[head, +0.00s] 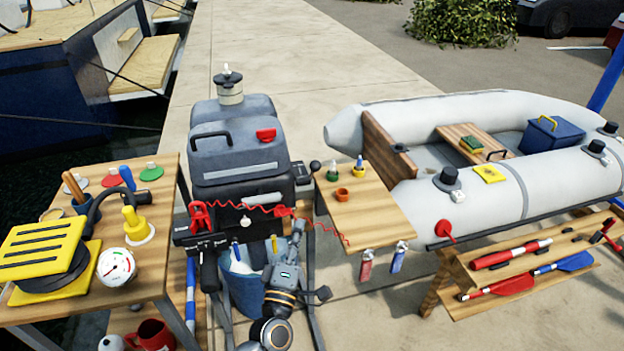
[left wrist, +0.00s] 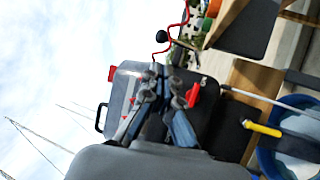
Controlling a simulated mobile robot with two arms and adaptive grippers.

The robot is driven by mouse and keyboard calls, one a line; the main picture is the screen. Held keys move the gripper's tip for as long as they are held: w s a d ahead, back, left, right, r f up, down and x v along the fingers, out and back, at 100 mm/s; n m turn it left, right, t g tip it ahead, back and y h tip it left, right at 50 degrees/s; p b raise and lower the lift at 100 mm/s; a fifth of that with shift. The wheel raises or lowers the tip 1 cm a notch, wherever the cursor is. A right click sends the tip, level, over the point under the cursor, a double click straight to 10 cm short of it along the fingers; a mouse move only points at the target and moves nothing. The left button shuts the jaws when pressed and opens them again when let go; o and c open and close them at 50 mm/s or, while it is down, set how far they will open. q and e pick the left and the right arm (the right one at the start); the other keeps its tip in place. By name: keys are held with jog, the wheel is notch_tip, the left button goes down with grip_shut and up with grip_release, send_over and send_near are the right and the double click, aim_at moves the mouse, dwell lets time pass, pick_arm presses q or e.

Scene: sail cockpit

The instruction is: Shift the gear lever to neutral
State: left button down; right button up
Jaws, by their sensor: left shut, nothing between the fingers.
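The grey and black outboard motor (head: 235,150) stands in the middle of the head view. A short lever with a black ball knob (head: 315,166) sticks out at its right side; the knob also shows in the left wrist view (left wrist: 161,36). My left gripper (head: 298,228) is in front of the motor's lower right side, below the knob and apart from it. Its fingers also show in the left wrist view (left wrist: 162,88), shut with nothing between them. The lever's base is hard to make out. My right gripper is not in view.
A red coiled cord (head: 262,208) runs across the motor's front to the small wooden table (head: 362,212) at right. A blue bucket (head: 243,290) stands below. A loaded wooden table (head: 160,215) is at left, a grey dinghy (head: 415,205) at right.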

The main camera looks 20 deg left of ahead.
aim_at(313, 169)
pick_arm(q)
jog(key=p+x, duration=0.1)
jog(key=x, duration=1.3)
jog(key=shift+a, duration=0.1)
jog(key=shift+r+p, duration=0.1)
jog(key=shift+p, duration=0.25)
jog(key=shift+w+r+p, duration=0.1)
jog(key=shift+r+p, duration=0.05)
jog(key=shift+p, duration=0.15)
jog(key=w+a+r+n+g+p, duration=0.1)
jog(key=p, duration=0.5)
jog(key=w+a+r+g+p, duration=0.1)
jog(key=r+g+p, duration=0.1)
jog(key=p, duration=0.3)
jog(key=shift+w+n+p, duration=0.35)
jog(key=shift+n+p, duration=0.05)
jog(key=shift+w+r+g+p, duration=0.1)
jog(key=shift+w+g+p, duration=0.05)
jog(key=shift+g+p, duration=0.2)
jog(key=shift+w+a, duration=0.25)
jog(key=shift+w, duration=0.1)
jog(key=shift+w+a, duration=0.2)
jog(key=shift+w, duration=0.05)
